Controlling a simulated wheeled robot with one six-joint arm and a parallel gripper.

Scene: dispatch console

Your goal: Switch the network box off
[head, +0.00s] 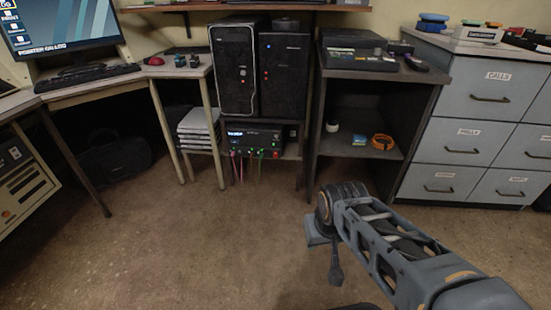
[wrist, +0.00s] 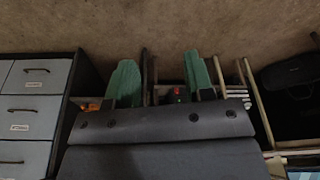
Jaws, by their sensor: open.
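The network box (head: 255,140) is a dark unit on the low shelf under two black computer towers in the head view. Its front has a small lit display, a red spot at its right end and coloured cables hanging below. My gripper (wrist: 161,80) shows in the wrist view as two green fingers spread wide apart, with nothing held between them. A small red spot shows between the fingers in that view, on a dark shape mostly hidden by my gripper's body. In the head view my arm reaches in from the lower right, well short of the box; its fingers cannot be made out.
Black computer towers (head: 233,68) stand above the box. A stack of grey items (head: 199,128) is to its left. A dark shelf unit with an orange roll (head: 382,142) and grey drawers (head: 468,142) are to the right. The floor (head: 200,240) in front is clear.

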